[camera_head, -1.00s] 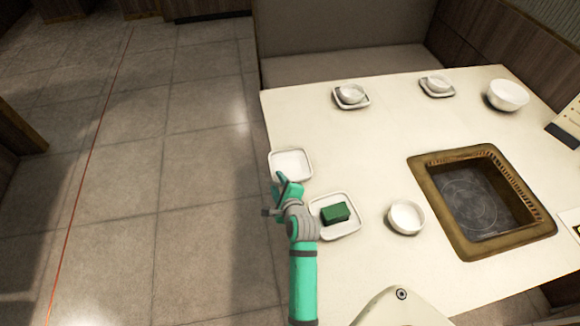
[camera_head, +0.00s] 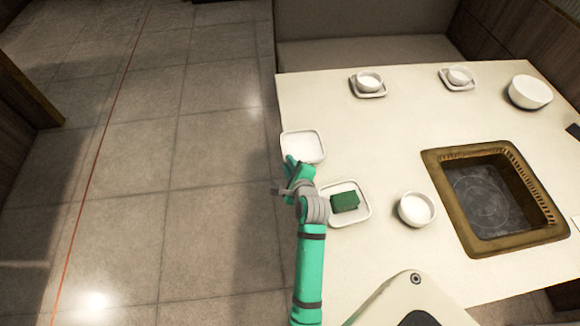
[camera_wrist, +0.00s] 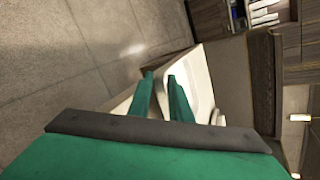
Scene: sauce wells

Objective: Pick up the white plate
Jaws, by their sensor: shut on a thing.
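An empty square white plate (camera_head: 304,146) lies at the table's left edge in the head view. My gripper (camera_head: 291,164) is at its near left rim, with the fingers shut on that rim. In the wrist view, my green fingers (camera_wrist: 161,80) point at a pale plate surface (camera_wrist: 200,88), and the rim between them is hard to make out. I cannot tell whether the plate is lifted off the table. A second square white plate (camera_head: 336,217) with a dark green block (camera_head: 345,203) on it sits just nearer, beside my wrist.
The pale table (camera_head: 330,110) also holds a white bowl (camera_head: 416,209), a sunken grill (camera_head: 490,200), two small bowls on saucers (camera_head: 369,83) (camera_head: 459,77) and a larger bowl (camera_head: 530,92). A bench (camera_head: 350,53) stands behind. Open tiled floor lies left.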

